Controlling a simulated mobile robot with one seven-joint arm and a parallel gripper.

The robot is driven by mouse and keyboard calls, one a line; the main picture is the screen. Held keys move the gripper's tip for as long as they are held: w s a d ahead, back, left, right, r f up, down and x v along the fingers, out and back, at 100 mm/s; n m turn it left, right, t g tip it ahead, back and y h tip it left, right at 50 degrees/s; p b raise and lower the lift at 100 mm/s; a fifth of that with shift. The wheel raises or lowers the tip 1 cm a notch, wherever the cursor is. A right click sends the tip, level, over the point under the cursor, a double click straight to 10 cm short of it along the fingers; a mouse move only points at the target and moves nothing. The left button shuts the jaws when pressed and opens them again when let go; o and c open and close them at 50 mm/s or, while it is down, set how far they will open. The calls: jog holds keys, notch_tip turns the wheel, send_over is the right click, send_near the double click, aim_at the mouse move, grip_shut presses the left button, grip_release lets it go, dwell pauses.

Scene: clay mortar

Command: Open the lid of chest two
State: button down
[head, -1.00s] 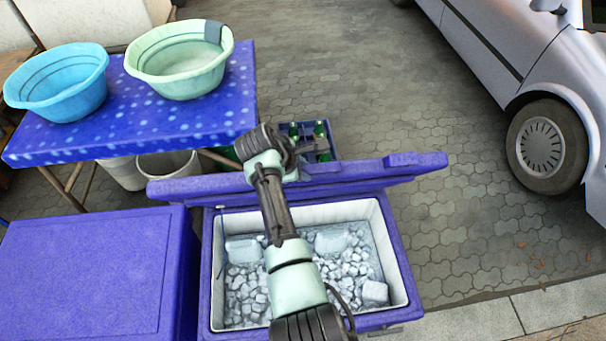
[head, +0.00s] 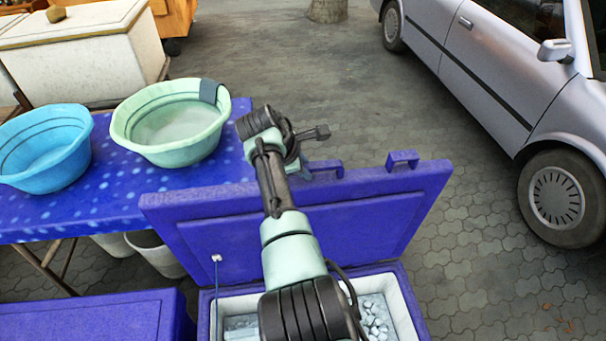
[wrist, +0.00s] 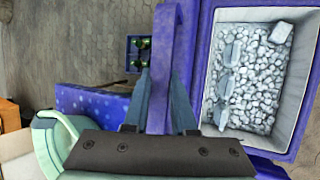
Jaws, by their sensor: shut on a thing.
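The open blue chest (head: 386,268) is at the bottom centre in the head view, with ice inside. Its lid (head: 370,215) is raised at the back, inner face towards me, with handles along its top edge. In the wrist view a blue handle bar (wrist: 160,45) passes between the fingers of my gripper (wrist: 162,80), which is shut on it. The ice-filled interior (wrist: 250,75) shows at right there. My arm hides part of the lid and chest in the head view. No number is readable on the chest.
Another blue chest (head: 95,318) is shut at lower left. A blue table (head: 100,212) holds a blue basin (head: 45,150) and a green basin (head: 170,125). A silver car (head: 500,75) stands at right. Paving between is clear. A crate of green bottles (wrist: 138,54) shows in the wrist view.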

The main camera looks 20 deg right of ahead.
jog(key=shift+f, duration=0.1)
jog(key=c, duration=0.7)
grip_release()
jog(key=shift+c, duration=0.2)
jog(key=shift+a+r, duration=0.3)
jog(key=shift+r, duration=0.35)
jog(key=v, duration=1.1)
jog(key=shift+s+a+r, duration=0.2)
jog(key=shift+s, duration=0.05)
